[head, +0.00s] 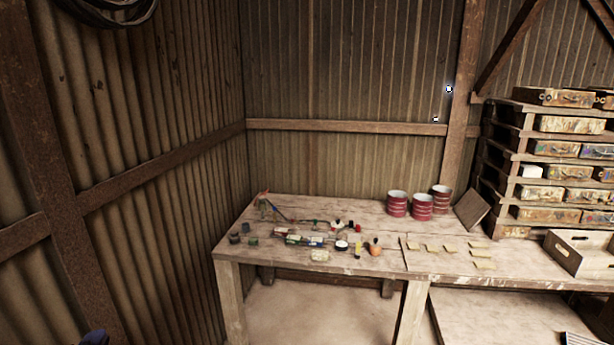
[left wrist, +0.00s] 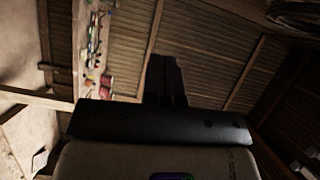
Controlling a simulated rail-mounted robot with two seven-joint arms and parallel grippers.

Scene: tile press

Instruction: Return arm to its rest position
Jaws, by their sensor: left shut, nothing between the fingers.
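My left gripper (left wrist: 167,78) shows in the left wrist view as a dark shape with its fingers together and nothing between them. It is away from the workbench, which appears sideways behind it. In the head view only a small dark bluish piece, likely of my left arm or gripper, shows at the bottom left edge, well left of the workbench (head: 330,262). My right gripper is in neither view.
Several small tools and bottles lie on the bench's left part. Three red cans (head: 422,207) stand at the back. Several small yellowish tiles (head: 481,254) lie to the right. A wooden crate (head: 580,254) and stacked drawers (head: 570,125) are at right. Corrugated walls (head: 150,80) enclose the left corner.

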